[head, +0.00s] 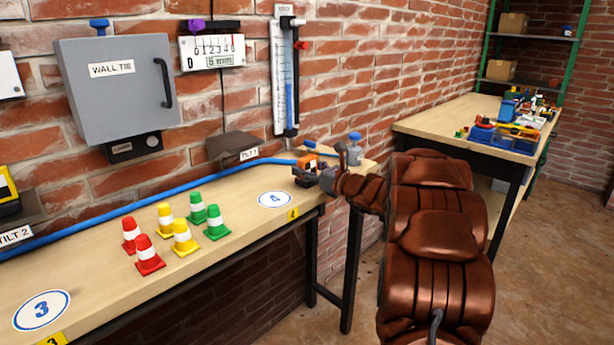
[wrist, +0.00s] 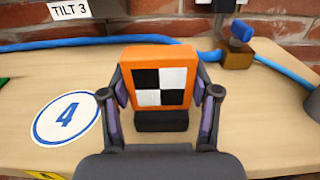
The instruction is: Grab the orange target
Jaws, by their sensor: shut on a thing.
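The orange target (wrist: 160,54) is an orange block with a black-and-white checker face on a dark base. In the wrist view it stands upright at the middle, between the two fingers of my gripper (wrist: 163,98). The fingers press on its left and right sides, so my gripper is shut on it. In the head view the target (head: 306,169) is small, near the right end of the wall table, and my gripper (head: 326,177) partly hides it. Its dark base looks to be at the tabletop; I cannot tell whether it touches.
The round 4 marker (wrist: 66,118) lies left of the target. A blue hose (head: 130,205) runs along the wall behind. A brass block with a blue lever (wrist: 237,52) stands behind right. Several small cones (head: 183,236) stand farther left. A second table (head: 450,118) is at right.

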